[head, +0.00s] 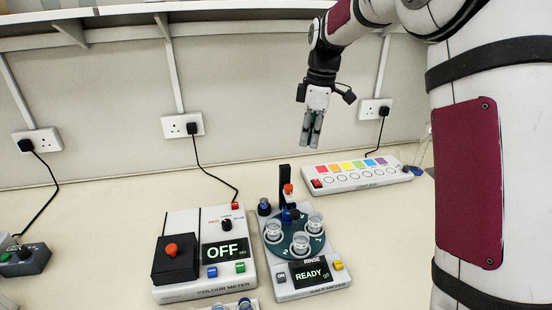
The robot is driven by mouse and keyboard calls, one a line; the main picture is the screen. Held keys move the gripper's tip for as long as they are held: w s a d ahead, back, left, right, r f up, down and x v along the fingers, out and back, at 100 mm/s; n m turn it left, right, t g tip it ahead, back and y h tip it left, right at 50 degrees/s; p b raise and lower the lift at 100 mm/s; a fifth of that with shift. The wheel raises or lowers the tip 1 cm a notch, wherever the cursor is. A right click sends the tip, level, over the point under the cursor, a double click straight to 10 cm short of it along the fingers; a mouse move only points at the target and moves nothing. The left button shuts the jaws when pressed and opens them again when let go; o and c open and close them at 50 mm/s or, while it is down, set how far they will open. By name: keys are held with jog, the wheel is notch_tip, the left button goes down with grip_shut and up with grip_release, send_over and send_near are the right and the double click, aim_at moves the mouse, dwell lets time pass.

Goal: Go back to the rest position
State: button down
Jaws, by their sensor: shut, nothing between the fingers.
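My gripper (311,130) hangs from my arm in the upper middle of the head view, pointing down. Its fingers are together and hold nothing. It is in the air above the bench, in front of the back wall and clear of the devices below. My arm comes in from the upper right, and its large white and maroon link fills the right side of the picture.
On the bench (110,215) stand a colour meter (202,290) reading OFF, a rinse device (313,289) reading READY with several clear cups, and a strip with coloured squares (350,179). A dark box (25,261) is at far left. A shelf (230,14) runs above.

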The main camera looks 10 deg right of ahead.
jog(key=s+a+r+m+t, duration=0.1)
jog(key=s+a+r+m, duration=0.15)
jog(key=s+r, duration=0.45)
jog(key=s+f+m+t+h, duration=0.1)
jog(key=s+m+t, duration=0.3)
jog(key=s+m, duration=0.7)
jog(key=s, duration=1.4)
jog(key=shift+s+a+f, duration=0.3)
jog(key=shift+f, duration=0.05)
jog(key=c, duration=2.4)
grip_release()
